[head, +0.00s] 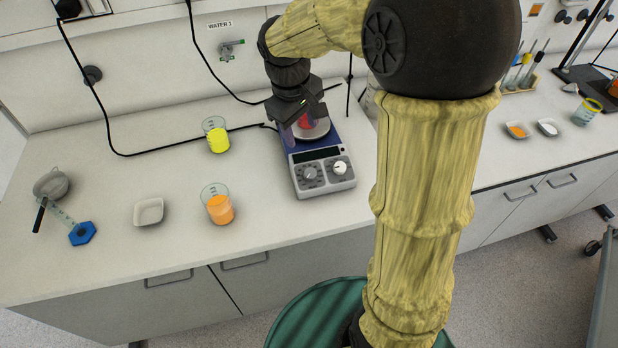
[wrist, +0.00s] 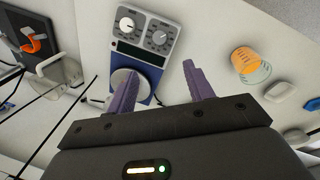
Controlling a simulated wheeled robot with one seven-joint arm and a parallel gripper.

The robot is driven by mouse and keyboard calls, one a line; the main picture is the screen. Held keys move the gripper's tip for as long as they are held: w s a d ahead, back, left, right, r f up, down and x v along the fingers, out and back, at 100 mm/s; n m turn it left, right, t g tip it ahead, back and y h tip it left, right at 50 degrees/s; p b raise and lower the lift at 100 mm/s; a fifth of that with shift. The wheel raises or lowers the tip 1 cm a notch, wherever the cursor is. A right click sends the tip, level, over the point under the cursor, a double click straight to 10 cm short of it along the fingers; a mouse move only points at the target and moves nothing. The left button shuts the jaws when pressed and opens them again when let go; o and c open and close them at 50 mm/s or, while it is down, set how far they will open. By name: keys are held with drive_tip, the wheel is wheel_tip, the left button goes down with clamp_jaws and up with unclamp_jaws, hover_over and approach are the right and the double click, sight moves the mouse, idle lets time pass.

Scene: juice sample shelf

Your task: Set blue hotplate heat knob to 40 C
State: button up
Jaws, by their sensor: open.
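The blue hotplate (head: 294,143) stands on the bench with a grey front panel, a dark display, a grey knob (head: 310,173) on the left and a white knob (head: 340,167) on the right. The wrist view also shows the white knob (wrist: 128,24) and grey knob (wrist: 160,38); their labels are too small to read. My gripper (head: 302,130) is over the hotplate's round plate, behind the knobs and apart from them. In the wrist view, its purple fingers (wrist: 157,76) are spread with nothing between them. My gripper partly hides the plate.
Beakers with yellow (head: 218,142) and orange (head: 220,209) liquid stand left of the hotplate. A white dish (head: 149,212) is further left. A red patch (head: 307,121) shows at the plate, partly hidden. A black cable (head: 160,151) crosses the bench. The bench before the knobs is clear.

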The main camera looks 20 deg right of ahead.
sight(310, 172)
drive_tip(key=shift+w+r, duration=0.1)
drive_tip(key=shift+w, duration=0.05)
drive_tip(key=f, duration=0.5)
drive_tip(key=w+d+f, duration=0.1)
drive_tip(key=f, duration=0.5)
drive_tip(key=d+f, duration=0.1)
drive_tip(key=f, duration=0.5)
drive_tip(key=shift+w+d+f+p, duration=0.1)
drive_tip(key=shift+w+d+p, duration=0.15)
drive_tip(key=shift+w+p, duration=0.1)
drive_tip(key=c, duration=1)
drive_tip(key=shift+o, duration=0.2)
